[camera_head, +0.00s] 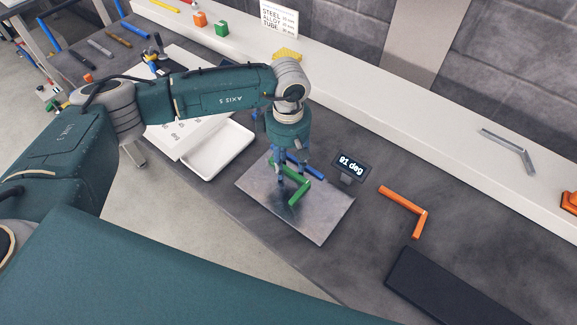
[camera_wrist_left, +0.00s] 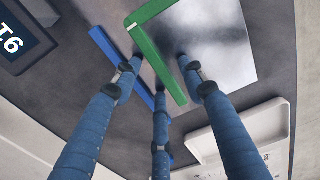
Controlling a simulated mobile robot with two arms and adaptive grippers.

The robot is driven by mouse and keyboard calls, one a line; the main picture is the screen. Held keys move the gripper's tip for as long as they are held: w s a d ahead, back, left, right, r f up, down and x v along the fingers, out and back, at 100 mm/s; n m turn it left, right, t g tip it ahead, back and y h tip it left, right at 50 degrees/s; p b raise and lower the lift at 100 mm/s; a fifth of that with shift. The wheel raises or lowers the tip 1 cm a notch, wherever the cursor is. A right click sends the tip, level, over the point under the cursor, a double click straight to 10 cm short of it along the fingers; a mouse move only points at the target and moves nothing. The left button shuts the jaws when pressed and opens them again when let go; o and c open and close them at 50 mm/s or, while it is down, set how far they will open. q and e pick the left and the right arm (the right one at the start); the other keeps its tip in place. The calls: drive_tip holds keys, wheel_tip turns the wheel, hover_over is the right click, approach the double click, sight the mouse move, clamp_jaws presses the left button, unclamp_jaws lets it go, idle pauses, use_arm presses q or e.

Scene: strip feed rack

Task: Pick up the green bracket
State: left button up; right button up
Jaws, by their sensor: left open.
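The green bracket (camera_head: 301,190) is an L-shaped piece over a grey metal plate (camera_head: 320,222) on the dark bench, partly hidden by my fingers. In the left wrist view the green bracket (camera_wrist_left: 160,66) shows its corner at the top, with its longer leg running between my fingertips. My left gripper (camera_head: 288,178) points down over it, its three blue fingers spread around that leg. In the left wrist view the gripper (camera_wrist_left: 160,70) is open. I cannot tell whether any finger touches the bracket. My right gripper is not in view.
A blue bar (camera_wrist_left: 103,42) lies beside the bracket, close to two fingers. A display (camera_head: 350,166) reading "91 deg" stands behind the plate. An orange bracket (camera_head: 405,207) and a dark pad (camera_head: 440,290) lie to the right, a white tray (camera_head: 222,150) to the left. Bench between is bare.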

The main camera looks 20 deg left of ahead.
use_arm(q)
drive_tip(key=shift+f, duration=0.3)
clamp_jaws()
drive_tip(key=shift+w+r, duration=0.1)
drive_tip(key=shift+r, duration=0.05)
